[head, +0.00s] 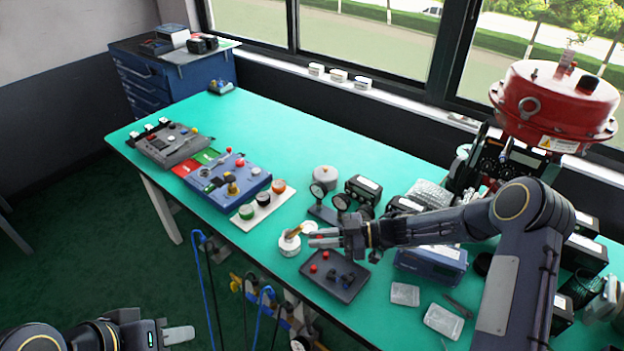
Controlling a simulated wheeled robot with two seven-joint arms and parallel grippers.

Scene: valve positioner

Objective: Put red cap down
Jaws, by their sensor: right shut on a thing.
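My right gripper (318,238) reaches in from the right and is shut on a small red cap (313,236), mostly hidden between its fingertips. It is above the table, close to the far-left edge of a dark tray (345,297). In the tray lie small red caps (313,267) on the left and dark caps (348,279) towards the right. A white round piece with a brass-coloured part on top (291,240) stands just left of the fingertips. My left gripper (180,335) is low at the bottom left, away from the table; its finger opening cannot be made out.
A pale strip with green, black and orange round pieces (262,208) and a blue control box (228,180) are left of the tray. Gauges (329,200) stand behind my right gripper. A large red-topped device (556,98) is at right.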

